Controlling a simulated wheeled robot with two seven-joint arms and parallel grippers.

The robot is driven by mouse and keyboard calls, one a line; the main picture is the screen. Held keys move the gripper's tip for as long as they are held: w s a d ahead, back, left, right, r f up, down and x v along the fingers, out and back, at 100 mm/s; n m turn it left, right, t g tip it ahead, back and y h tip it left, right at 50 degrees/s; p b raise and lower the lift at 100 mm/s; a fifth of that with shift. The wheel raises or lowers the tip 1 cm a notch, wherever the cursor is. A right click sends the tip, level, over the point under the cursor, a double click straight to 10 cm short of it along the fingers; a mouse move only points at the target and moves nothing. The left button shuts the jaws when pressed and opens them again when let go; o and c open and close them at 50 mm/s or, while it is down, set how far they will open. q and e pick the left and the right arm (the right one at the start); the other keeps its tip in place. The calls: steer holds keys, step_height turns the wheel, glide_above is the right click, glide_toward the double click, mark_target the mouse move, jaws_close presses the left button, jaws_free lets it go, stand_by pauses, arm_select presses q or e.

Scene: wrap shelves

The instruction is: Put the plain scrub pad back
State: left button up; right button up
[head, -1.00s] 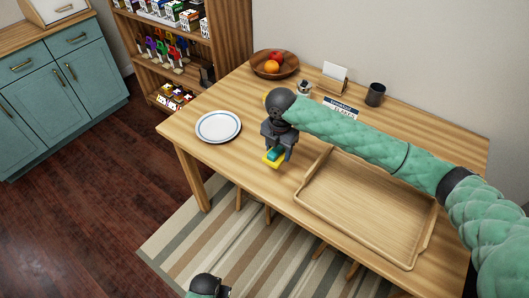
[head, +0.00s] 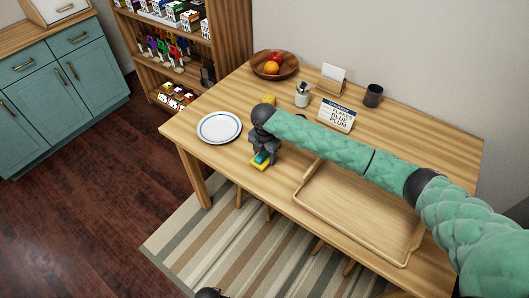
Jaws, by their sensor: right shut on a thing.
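My right gripper (head: 262,157) is shut on a small yellow and teal pad (head: 260,165), most likely the scrub pad. It holds the pad low at the near left part of the wooden table (head: 215,160), right of the white plate. I cannot tell whether the pad touches the tabletop. The fingers hide part of it. The wooden shelf unit (head: 228,45) stands behind the table's left end, with rows of small goods on its boards. My left gripper is not in view; only a dark piece of my left arm shows at the bottom edge.
A blue-rimmed plate (head: 219,127) lies left of the gripper. A wooden tray (head: 360,222) lies right. A fruit bowl (head: 274,66), a pen cup (head: 302,95), a lettered card (head: 336,115), a dark cup (head: 373,95) and a yellow item (head: 269,100) stand farther back.

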steer(key=shift+f, duration=0.1)
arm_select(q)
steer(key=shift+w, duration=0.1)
arm_select(e)
steer(key=o, duration=1)
steer(key=shift+c, duration=0.2)
steer(key=shift+r, duration=0.4)
arm_select(q)
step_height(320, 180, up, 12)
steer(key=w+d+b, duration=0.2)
steer(key=b, duration=0.2)
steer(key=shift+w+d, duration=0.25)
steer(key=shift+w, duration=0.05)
arm_select(e)
step_height(320, 180, up, 11)
steer(key=shift+r, duration=0.2)
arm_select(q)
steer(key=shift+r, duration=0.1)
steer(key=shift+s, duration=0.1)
